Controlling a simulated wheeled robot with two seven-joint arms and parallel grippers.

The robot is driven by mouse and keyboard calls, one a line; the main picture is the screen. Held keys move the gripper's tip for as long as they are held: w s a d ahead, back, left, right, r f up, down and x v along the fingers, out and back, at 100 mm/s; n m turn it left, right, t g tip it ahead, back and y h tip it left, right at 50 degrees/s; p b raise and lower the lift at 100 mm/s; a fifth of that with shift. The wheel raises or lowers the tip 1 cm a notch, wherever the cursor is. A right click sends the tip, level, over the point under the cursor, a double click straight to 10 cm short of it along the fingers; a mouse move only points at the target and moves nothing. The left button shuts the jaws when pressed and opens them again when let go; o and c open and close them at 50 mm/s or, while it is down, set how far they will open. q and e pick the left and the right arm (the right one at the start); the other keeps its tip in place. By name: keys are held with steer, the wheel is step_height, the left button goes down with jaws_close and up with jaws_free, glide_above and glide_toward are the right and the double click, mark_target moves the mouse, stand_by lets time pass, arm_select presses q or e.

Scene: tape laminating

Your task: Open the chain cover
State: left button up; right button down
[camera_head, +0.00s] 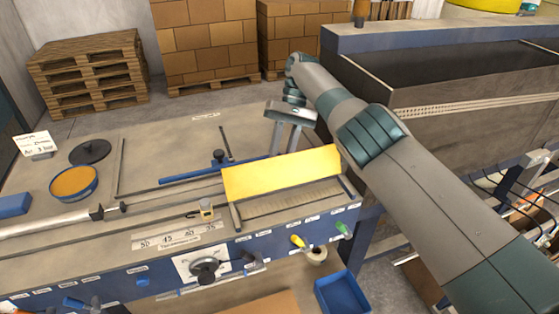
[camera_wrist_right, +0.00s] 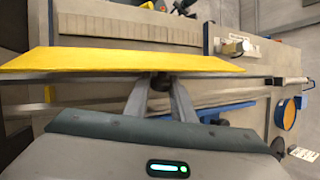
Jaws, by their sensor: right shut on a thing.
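The chain cover is a yellow panel (camera_head: 282,173) on the right part of the workbench. It is tilted up, with the chain bed (camera_head: 290,202) exposed in front of it. In the right wrist view the cover (camera_wrist_right: 120,61) spans the upper left, seen at a steep angle. My right gripper (camera_head: 286,147) is behind the cover, fingers pointing down, their tips partly hidden. In the right wrist view its fingers (camera_wrist_right: 160,88) meet at a dark knob by the cover's edge and are shut on it. My left gripper is not in view.
The bench (camera_head: 190,140) holds a blue-rimmed orange bowl (camera_head: 74,183), a dark disc (camera_head: 90,151) and a small sign (camera_head: 35,144) at the left. A blue bin (camera_head: 342,294) sits low in front. A large trough (camera_head: 465,95) stands right, beyond my right arm.

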steer(key=shift+r, duration=0.1)
stand_by(0.5)
steer(key=c, duration=1.5)
jaws_free()
steer(key=shift+c, duration=0.2)
